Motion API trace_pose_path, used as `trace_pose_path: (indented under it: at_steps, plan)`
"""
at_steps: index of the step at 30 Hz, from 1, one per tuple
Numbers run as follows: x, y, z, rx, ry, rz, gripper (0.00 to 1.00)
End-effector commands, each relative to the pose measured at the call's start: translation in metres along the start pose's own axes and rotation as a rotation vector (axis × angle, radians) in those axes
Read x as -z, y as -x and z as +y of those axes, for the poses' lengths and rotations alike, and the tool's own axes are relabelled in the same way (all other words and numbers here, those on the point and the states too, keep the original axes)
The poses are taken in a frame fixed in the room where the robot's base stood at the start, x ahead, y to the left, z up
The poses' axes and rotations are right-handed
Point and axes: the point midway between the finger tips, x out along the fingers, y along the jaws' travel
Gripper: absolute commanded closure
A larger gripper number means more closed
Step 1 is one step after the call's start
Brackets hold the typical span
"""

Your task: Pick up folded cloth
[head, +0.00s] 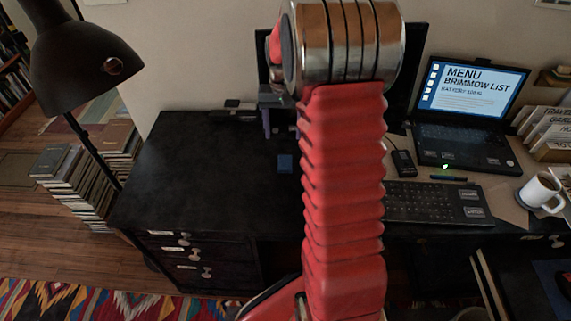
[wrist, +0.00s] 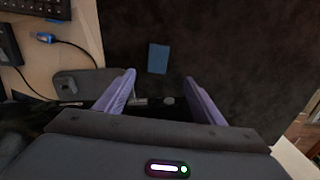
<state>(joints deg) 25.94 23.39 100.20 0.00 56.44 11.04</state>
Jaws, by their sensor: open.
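A small blue folded cloth (head: 285,164) lies flat on the black desk top, just left of my red arm in the head view. It also shows in the wrist view as a blue rectangle (wrist: 158,58), ahead of and between the fingertips. My gripper (wrist: 160,82) is open, with its two purple fingers spread apart and nothing between them. In the head view my gripper (head: 267,123) is mostly hidden behind my arm, with one purple finger showing above and beyond the cloth. The gripper is apart from the cloth.
The black desk (head: 205,165) is clear left of the cloth. To the right are a keyboard (head: 430,202), a laptop (head: 465,120) and a white mug (head: 541,192). A monitor stands behind my arm. A black lamp (head: 80,60) leans over the left side, near book stacks (head: 75,180).

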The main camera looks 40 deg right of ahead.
Motion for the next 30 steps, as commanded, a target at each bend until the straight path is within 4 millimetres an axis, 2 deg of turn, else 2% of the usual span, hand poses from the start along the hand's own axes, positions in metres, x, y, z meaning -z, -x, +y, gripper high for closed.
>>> trace_pose_path:
  at_steps: [15,19,30]
  plan:
    - [-0.001,-0.073,0.001,0.0,0.0,-0.002,0.38]
    - [0.0,-0.08,0.001,0.0,0.0,0.0,0.38]
    - [0.0,-0.083,0.001,0.0,0.0,0.0,0.38]
